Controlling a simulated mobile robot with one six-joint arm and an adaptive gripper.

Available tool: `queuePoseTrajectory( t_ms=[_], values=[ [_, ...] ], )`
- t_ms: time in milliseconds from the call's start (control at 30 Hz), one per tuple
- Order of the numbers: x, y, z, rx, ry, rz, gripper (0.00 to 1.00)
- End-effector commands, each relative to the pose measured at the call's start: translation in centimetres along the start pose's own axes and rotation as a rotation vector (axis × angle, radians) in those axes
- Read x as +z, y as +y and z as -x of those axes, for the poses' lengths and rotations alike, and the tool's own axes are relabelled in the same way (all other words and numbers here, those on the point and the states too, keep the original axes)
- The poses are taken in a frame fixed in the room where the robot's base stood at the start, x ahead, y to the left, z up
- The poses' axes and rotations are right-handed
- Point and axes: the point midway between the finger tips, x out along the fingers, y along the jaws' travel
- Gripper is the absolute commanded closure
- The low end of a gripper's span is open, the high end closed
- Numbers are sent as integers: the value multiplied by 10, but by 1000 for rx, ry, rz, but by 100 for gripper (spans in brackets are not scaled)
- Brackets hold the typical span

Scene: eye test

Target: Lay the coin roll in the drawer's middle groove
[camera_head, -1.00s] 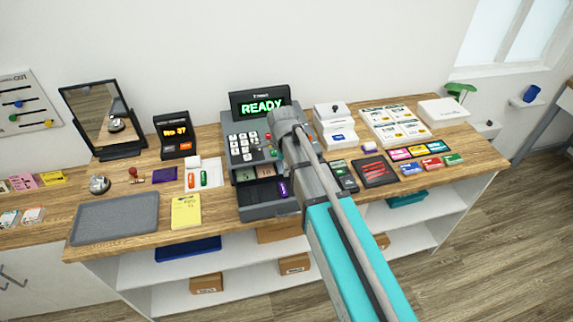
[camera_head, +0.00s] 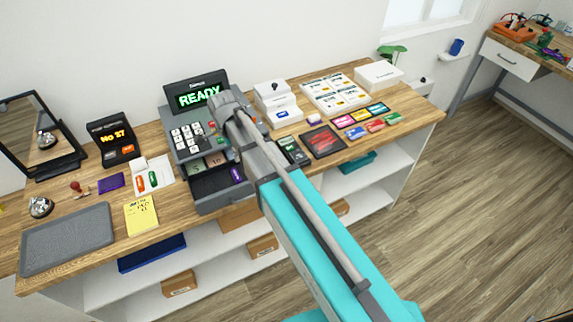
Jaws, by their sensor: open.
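The cash register (camera_head: 183,153) stands at the centre left, its screen reading READY. Its grey drawer (camera_head: 212,203) is open at the front. A small purple piece (camera_head: 237,174) shows at the drawer's right side; I cannot tell whether it is a coin roll. My arm reaches over the register's right side; no gripper fingers show.
A grey tray (camera_head: 68,238) and a yellow notepad (camera_head: 140,214) lie left of the drawer. A card terminal (camera_head: 293,151) and a dark red-marked pad (camera_head: 322,141) lie to the right. Shelves are below the counter. Open floor lies to the right.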

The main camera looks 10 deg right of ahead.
Motion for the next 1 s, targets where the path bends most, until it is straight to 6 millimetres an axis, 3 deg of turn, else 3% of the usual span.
queuePoseTrajectory(
  t_ms=[267, 600, 1000],
  values=[
    [-34, 32, 0, 0, 0, 203, 0],
    [-89, 93, 0, 0, 0, 612, 0],
    [-137, 164, 0, 0, 1, 1085, 0]
  ],
)
